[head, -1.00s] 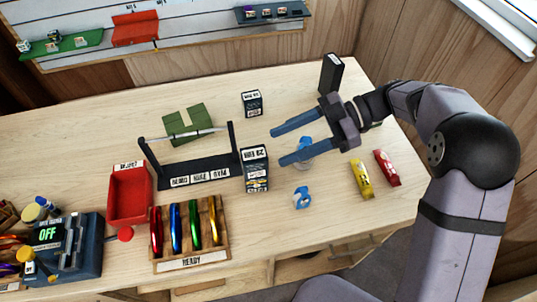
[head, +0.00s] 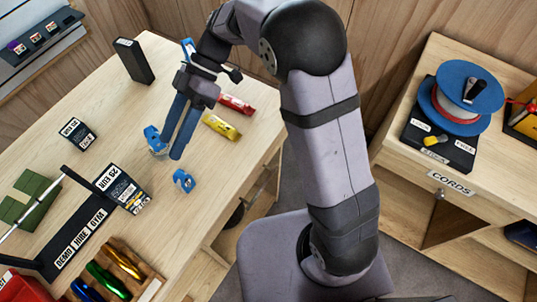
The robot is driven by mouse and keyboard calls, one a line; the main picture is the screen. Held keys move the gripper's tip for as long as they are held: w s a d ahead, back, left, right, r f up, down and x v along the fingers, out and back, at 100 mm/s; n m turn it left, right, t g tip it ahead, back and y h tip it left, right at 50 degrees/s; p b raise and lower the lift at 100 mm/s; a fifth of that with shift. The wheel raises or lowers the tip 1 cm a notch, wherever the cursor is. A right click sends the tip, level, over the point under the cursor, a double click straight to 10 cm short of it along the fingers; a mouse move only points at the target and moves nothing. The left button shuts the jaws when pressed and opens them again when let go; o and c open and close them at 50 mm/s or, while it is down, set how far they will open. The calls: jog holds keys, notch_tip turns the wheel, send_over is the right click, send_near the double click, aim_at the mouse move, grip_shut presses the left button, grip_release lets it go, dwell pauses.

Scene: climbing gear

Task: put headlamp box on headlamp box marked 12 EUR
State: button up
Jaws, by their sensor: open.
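A dark box (head: 123,188) with a white price label on top, seemingly 29 EUR, stands at the end of the black rack on the table. A smaller dark box (head: 77,133) with a white label stands farther back; its label is too small to read surely. I cannot tell from the print which box is marked 12 EUR. My gripper (head: 171,147) is open and empty over the table, right of both boxes and apart from them. Its blue fingers point toward the lower left, beside a blue item that they partly cover.
A tall black block (head: 134,60) stands at the back. A second blue item (head: 183,181), a yellow bar (head: 221,127) and a red bar (head: 236,104) lie near the gripper. A cords cabinet (head: 450,170) is at right.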

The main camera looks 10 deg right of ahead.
jog(key=s+d+f+m+t+h, duration=0.1)
jog(key=d+f+m, duration=0.1)
jog(key=d+m, duration=0.1)
jog(key=s+d+f+m+t+h, duration=0.1)
jog(key=d+f+m, duration=0.1)
jog(key=d+m, duration=0.2)
jog(key=d+f+m+t+h, duration=0.1)
jog(key=d+f+m, duration=0.1)
jog(key=d, duration=0.4)
jog(key=shift+s+d+m+t+h, duration=0.3)
jog(key=shift+s+m+h, duration=0.1)
jog(key=shift+m, duration=0.4)
jog(key=s+d+f+m+t+h, duration=0.1)
jog(key=s+d+f+m+h, duration=0.1)
jog(key=d+m, duration=0.3)
jog(key=s+d+f+m+t+h, duration=0.2)
jog(key=d+m, duration=0.2)
jog(key=d, duration=0.4)
jog(key=shift+s+m, duration=0.3)
jog(key=shift+m, duration=0.1)
